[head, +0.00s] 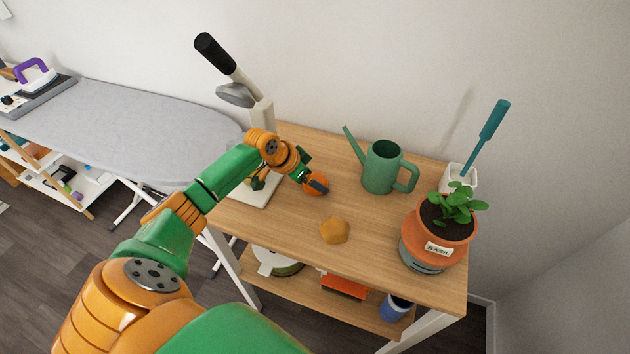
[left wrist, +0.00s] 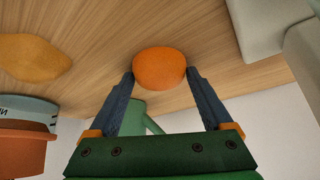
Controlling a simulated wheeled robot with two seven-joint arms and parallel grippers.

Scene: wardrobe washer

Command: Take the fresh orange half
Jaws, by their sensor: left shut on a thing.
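The orange half (head: 312,188) is bright orange and rounded, at the table top's left part. It also shows in the left wrist view (left wrist: 159,68) between my two fingertips. My left gripper (head: 316,184) is shut on it, one finger on each side (left wrist: 160,78). I cannot tell whether it touches the wood or is just above it. A duller, yellowish-orange lump (head: 335,230) with an angular outline lies apart, nearer the front edge; it also shows in the left wrist view (left wrist: 30,58). My right gripper is not in view.
On the wooden table (head: 375,242) a lever press (head: 262,110) stands left, partly behind my arm. A green watering can (head: 382,168) stands behind. A basil pot (head: 438,240) is at the right, near a white holder (head: 460,177) with a teal handle. An ironing board (head: 130,125) stands left.

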